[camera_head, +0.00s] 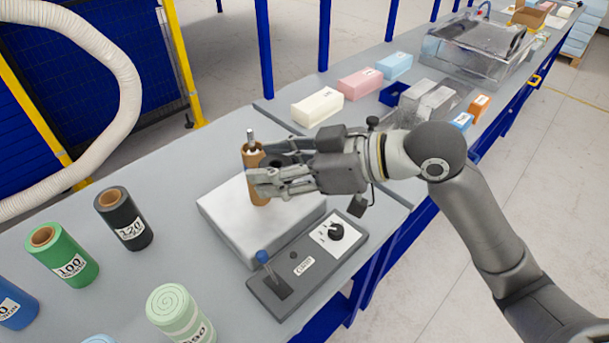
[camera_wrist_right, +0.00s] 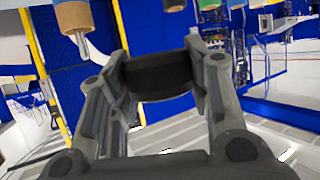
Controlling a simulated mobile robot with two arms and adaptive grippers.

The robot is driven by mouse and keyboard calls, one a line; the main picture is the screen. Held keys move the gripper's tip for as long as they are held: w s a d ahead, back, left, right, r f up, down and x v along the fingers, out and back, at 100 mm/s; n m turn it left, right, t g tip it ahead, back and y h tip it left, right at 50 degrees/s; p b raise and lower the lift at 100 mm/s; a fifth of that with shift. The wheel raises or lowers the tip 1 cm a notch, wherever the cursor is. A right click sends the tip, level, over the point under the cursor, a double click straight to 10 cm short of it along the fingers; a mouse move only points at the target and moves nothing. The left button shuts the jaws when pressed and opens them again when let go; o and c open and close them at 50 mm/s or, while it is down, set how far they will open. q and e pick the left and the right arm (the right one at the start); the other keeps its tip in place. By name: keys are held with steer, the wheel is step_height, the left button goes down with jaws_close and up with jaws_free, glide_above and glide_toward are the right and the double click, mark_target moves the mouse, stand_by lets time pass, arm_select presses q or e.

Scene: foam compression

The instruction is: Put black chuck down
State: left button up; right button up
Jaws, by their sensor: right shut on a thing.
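The black chuck (camera_wrist_right: 160,77) is a short dark cylinder held between the two fingers of my right gripper (camera_wrist_right: 158,72) in the right wrist view. In the head view my right gripper (camera_head: 268,180) reaches in from the right, above the grey-white block of the machine (camera_head: 225,208). The fingers largely hide the chuck there. A brown cylinder with a metal pin on top (camera_head: 252,158) stands on the block, just behind the fingertips. I cannot tell whether the fingers touch it. My left gripper is not in view.
A control panel (camera_head: 330,238) with a knob and a blue-topped lever lies in front of the block. Several foam rolls, including a black one (camera_head: 124,222) and a green one (camera_head: 66,262), stand to the left. Foam blocks (camera_head: 318,107) lie further back on the bench.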

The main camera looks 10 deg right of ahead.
mark_target(266, 159)
steer(key=w+a, duration=0.1)
steer(key=w+a+m+t+h, duration=0.1)
steer(key=a, duration=0.1)
steer(key=shift+w, duration=0.25)
steer(key=shift+w+a+f, duration=0.1)
steer(key=shift+w+a, duration=0.05)
steer(key=s+d+f+n+g+h, duration=0.1)
steer(key=d+f+n+g, duration=0.1)
steer(key=f+n+g, duration=0.3)
steer(key=s+d+f+n+g+h, duration=0.1)
steer(key=s+d+f+n+g, duration=0.1)
steer(key=n+g, duration=0.9)
steer(key=shift+d+f+n+g+h, duration=0.3)
steer(key=shift+d+f+g, duration=0.2)
steer(key=shift+f+g, duration=0.65)
steer(key=shift+f+t, duration=0.25)
